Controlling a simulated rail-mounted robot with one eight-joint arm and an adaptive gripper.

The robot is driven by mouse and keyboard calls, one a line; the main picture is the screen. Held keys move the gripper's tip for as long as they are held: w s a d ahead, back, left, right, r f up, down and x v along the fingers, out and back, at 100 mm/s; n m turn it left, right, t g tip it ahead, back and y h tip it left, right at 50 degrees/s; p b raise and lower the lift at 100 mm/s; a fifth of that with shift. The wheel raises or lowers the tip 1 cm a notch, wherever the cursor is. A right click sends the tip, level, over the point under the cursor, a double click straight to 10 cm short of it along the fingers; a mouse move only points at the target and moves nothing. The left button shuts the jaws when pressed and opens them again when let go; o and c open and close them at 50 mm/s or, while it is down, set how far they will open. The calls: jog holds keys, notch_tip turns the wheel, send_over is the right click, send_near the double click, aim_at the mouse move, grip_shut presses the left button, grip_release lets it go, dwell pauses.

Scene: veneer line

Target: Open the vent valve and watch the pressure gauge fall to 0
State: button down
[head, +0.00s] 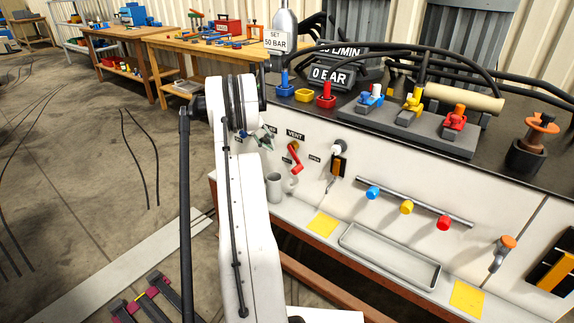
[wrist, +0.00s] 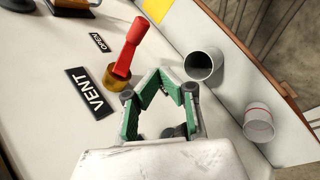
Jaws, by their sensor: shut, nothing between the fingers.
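The vent valve (head: 294,160) is a red lever on the white front panel under a black VENT label (head: 295,134). In the head view the lever hangs down, tilted slightly right, with a small label to its right. In the wrist view the red lever (wrist: 132,45) rises from a brass base (wrist: 117,77), between the VENT label (wrist: 89,93) and my gripper. My gripper (head: 267,137) is left of the valve, apart from it. Its green-padded fingers (wrist: 160,76) are shut and empty. A black display (head: 332,77) on the bench reads 0 BAR.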

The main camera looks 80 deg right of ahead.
jog(key=m+h, duration=0.1)
jog(key=m, duration=0.2)
jog(key=w+a+m+h, duration=0.1)
jog(key=m, duration=0.3)
jog(key=w+a+r+m+p, duration=0.1)
jog(key=m, duration=0.2)
jog(key=shift+w+a+m+g+h, duration=0.1)
jog(key=shift+w+m+g+h, duration=0.2)
jog(key=shift+m+h, duration=0.1)
jog(key=shift+s, duration=0.1)
jog(key=s+a+f+b, duration=0.1)
jog(key=s+f+b, duration=0.1)
jog(key=s+f, duration=0.5)
jog(key=shift+s+a+f, duration=0.15)
jog(key=shift+s+f, duration=0.05)
jog(key=shift+s, duration=1.05)
